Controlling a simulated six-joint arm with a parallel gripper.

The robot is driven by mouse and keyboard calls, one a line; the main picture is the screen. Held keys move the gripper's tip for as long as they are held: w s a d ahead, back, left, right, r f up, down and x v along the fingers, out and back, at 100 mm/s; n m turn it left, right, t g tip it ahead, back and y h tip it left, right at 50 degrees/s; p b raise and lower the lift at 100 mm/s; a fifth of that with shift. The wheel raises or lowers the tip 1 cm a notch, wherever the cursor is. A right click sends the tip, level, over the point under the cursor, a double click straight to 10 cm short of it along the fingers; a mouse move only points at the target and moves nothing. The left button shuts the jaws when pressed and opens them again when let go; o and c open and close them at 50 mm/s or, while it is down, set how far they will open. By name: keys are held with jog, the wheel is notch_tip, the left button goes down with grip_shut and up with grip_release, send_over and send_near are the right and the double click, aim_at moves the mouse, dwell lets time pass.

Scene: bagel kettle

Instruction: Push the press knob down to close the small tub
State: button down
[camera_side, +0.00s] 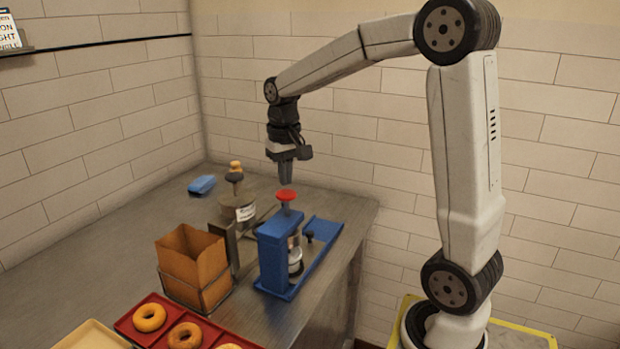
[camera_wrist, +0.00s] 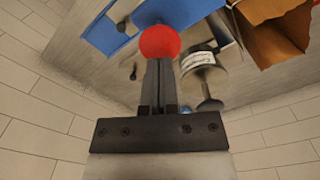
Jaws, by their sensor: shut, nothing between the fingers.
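The red press knob (camera_side: 286,195) tops a grey stem on a blue press frame (camera_side: 272,252) in the side view. The small tub (camera_side: 295,260) stands inside the frame under the stem, partly hidden by the blue post. My gripper (camera_side: 286,180) points straight down with its fingers shut and empty, just above the knob. A gap between fingertips and knob is hard to judge. In the wrist view the red knob (camera_wrist: 160,42) lies right at the tips of my gripper (camera_wrist: 160,62). The tub cannot be made out there.
A metal canister with a white label (camera_side: 240,208) stands left of the press. A brown paper bag in a wire holder (camera_side: 193,262) is nearer the front. Bagels lie on a red tray (camera_side: 128,325). A blue block (camera_side: 201,185) lies at the back.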

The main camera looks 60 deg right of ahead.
aim_at(286, 192)
jog(key=shift+f, duration=0.25)
jog(key=shift+f, duration=2.4)
jog(key=shift+r, duration=2.85)
jog(key=shift+r, duration=0.1)
jog(key=shift+r, duration=2.9)
